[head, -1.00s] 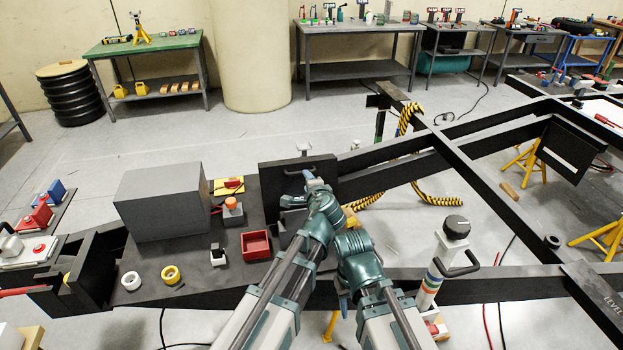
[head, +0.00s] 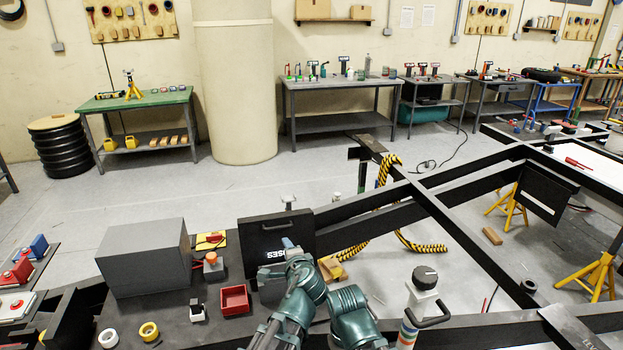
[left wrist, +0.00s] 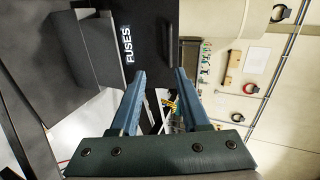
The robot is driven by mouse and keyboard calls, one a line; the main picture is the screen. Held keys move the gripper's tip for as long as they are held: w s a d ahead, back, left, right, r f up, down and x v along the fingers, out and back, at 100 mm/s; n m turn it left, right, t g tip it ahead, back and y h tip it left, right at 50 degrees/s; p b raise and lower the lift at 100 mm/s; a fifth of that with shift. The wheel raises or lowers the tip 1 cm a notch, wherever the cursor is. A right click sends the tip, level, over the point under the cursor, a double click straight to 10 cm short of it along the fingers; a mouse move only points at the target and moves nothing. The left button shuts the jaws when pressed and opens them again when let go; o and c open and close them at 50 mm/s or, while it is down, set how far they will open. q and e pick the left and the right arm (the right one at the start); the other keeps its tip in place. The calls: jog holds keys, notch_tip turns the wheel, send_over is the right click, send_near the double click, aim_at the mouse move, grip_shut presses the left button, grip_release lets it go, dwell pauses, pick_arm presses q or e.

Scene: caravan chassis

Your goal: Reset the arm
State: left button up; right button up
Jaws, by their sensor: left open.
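My left gripper (head: 290,244) is in front of the black fuse panel (head: 262,236), which has a handle and white lettering. In the left wrist view my left gripper (left wrist: 160,74) has its two blue fingers apart, with nothing between them. The panel, lettered "FUSES" (left wrist: 128,45), is beyond the fingertips there; I cannot tell whether they touch it. My right arm (head: 352,312) comes up from the bottom centre, beside the left arm. Its gripper does not show.
A grey box (head: 145,258), a red tray (head: 234,300) and tape rolls (head: 149,331) lie on the dark chassis deck. A black-knobbed post (head: 424,285) stands right of my arms. Chassis beams (head: 455,225) cross the right side. Open floor (head: 130,205) lies behind.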

pick_arm(q)
jog(key=s+d+f+n+g+h, duration=0.1)
jog(key=s+f+n+g, duration=0.4)
jog(key=s, duration=0.6)
jog(key=s+d+f+n+g+h, duration=0.2)
jog(key=s+f+g, duration=0.6)
jog(key=s, duration=0.4)
jog(key=d+n, duration=0.1)
jog(key=n, duration=0.1)
jog(key=shift+s+d+f+n, duration=0.25)
jog(key=shift+s+d+n, duration=0.05)
jog(key=shift+n, duration=0.1)
